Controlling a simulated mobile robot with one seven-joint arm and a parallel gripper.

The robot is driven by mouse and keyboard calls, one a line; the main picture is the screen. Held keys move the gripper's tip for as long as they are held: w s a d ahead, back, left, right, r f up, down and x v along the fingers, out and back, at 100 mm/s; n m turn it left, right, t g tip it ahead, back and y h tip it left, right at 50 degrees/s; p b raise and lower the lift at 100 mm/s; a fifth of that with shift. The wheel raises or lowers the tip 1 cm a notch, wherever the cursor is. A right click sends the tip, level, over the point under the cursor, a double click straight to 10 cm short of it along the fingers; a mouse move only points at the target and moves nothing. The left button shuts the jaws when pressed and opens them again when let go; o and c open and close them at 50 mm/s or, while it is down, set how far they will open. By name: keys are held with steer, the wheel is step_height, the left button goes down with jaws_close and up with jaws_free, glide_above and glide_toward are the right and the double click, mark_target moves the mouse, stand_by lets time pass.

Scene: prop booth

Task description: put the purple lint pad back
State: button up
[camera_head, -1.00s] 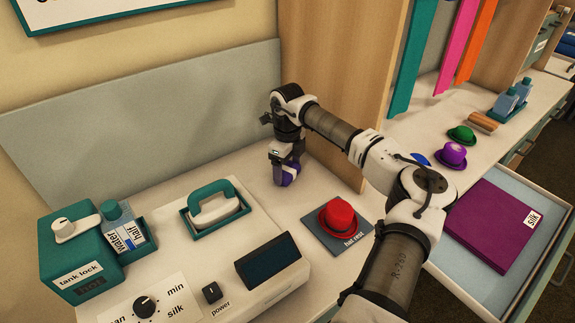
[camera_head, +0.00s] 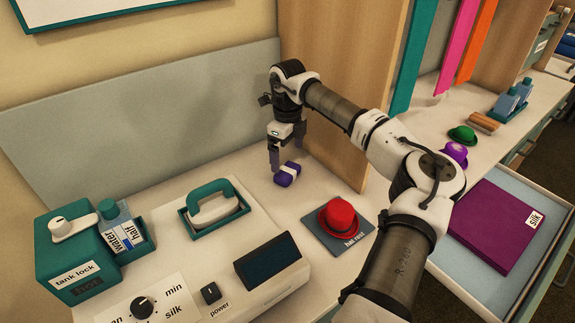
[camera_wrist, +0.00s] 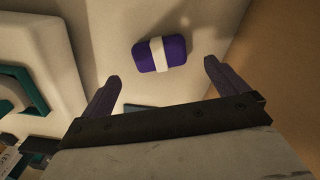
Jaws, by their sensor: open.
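The purple lint pad (camera_head: 287,175) with a white band lies on the pale counter near the wooden partition. It also shows in the wrist view (camera_wrist: 177,52), ahead of my fingertips and between their lines. My gripper (camera_head: 283,158) is open and empty just above the pad. In the wrist view both fingers (camera_wrist: 163,75) stand wide apart and nothing is between them.
A red hat (camera_head: 338,216) sits on the hat rest mat to the right. A teal-handled iron (camera_head: 213,208) stands on its holder to the left. The wooden partition (camera_head: 335,120) rises close behind my gripper. An open drawer (camera_head: 465,275) holds a purple silk piece (camera_head: 495,225).

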mark_target(287, 170)
step_height(287, 170, up, 7)
steer(key=shift+f+b, duration=0.15)
steer(key=shift+b, duration=0.15)
steer(key=shift+a, duration=0.1)
stand_by(0.4)
